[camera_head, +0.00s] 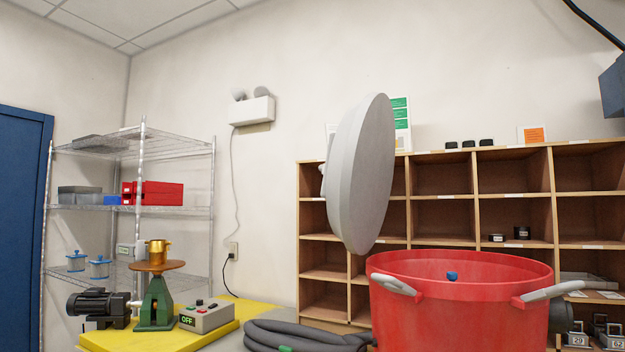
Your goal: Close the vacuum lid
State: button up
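The vacuum is a large red round drum (460,310) at the lower right, with its top open. Its pale grey lid (365,175) stands nearly on edge above the drum's left back side, tilted, with its lower edge close to the rim. I cannot tell how the lid joins the drum. Two grey latches (394,284) (552,291) stick out from the rim at left and right. A small blue part (452,276) shows inside the drum against the far wall.
A grey hose (300,337) lies left of the drum by a yellow surface (110,340) with a green stand (156,305) and a control box reading OFF (206,316). Wooden cubbies (440,220) stand behind the drum. A dark blue-grey object (613,88) hangs at the upper right.

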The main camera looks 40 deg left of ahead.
aim_at(357, 182)
jog(key=u, duration=1.5)
jog(key=i+j+u, duration=0.1)
jog(key=j, duration=0.3)
